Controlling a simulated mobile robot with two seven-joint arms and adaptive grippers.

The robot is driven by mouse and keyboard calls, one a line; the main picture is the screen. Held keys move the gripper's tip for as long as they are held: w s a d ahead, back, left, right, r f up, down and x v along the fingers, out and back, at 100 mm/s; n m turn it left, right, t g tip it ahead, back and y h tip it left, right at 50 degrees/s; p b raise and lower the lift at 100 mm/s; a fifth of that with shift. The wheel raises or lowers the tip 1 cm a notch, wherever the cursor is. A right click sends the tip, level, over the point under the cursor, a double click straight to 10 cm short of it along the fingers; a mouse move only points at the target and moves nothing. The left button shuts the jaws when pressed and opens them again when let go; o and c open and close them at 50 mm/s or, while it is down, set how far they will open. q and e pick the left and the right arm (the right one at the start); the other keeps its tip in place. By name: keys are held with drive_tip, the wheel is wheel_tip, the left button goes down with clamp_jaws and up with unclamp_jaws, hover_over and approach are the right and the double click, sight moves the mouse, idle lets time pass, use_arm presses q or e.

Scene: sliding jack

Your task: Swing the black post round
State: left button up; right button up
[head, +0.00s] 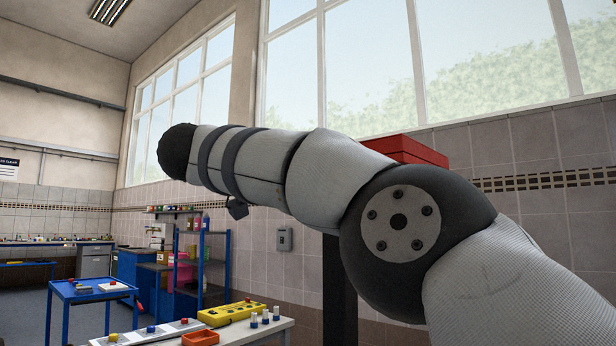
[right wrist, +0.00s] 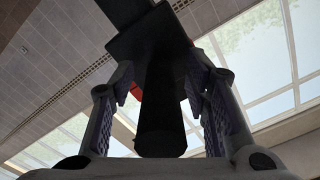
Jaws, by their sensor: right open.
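In the right wrist view the black post (right wrist: 160,115) runs between the two fingers of my right gripper (right wrist: 161,80), its blunt faceted end towards the camera. A wider dark block (right wrist: 150,38) sits further along it. The fingers are open on either side of the post, and whether either touches it is too dark to tell. In the head view my right arm crosses from the right, and its gripper cannot be made out there. A dark upright column (head: 340,290) stands behind the arm, partly hidden. My left gripper is not in view.
A red box (head: 408,149) shows above and behind my arm. A white bench (head: 262,330) holds a yellow control box (head: 230,314), a small orange tray (head: 200,338) and several knobs. A blue table (head: 92,292) and blue shelving (head: 203,262) stand further back left.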

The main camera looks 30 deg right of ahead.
drive_tip(key=v, duration=1.2)
